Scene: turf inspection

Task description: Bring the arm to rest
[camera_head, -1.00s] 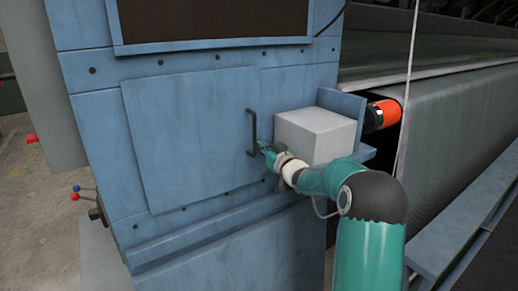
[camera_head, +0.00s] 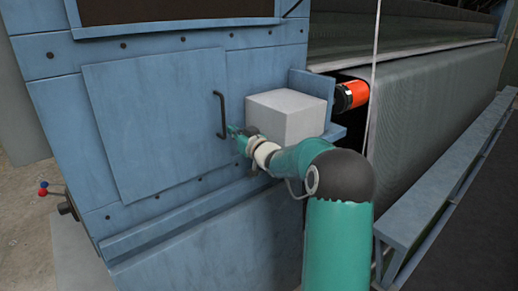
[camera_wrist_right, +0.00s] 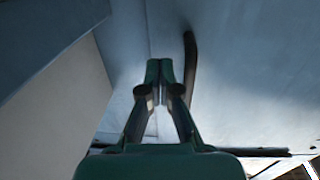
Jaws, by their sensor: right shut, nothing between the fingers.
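My right gripper (camera_head: 231,130) is at the blue machine's front, close to the dark bar handle (camera_head: 220,115) of a flat panel door (camera_head: 150,120). In the right wrist view my gripper (camera_wrist_right: 160,66) has its green fingers together with nothing between them. The handle (camera_wrist_right: 190,70) stands just to the right of the fingertips there, beside them and not between them. Whether the fingers touch the handle I cannot tell. The door looks closed, flat against the machine. My left gripper is not in view.
A light grey box (camera_head: 287,117) sits on a blue bracket (camera_head: 326,98) right beside my right wrist. An orange-and-black cylinder (camera_head: 351,95) is behind it. A wide ribbed roller (camera_head: 430,110) and a blue rail (camera_head: 450,185) lie to the right. Red and blue knobs (camera_head: 43,188) stick out at left.

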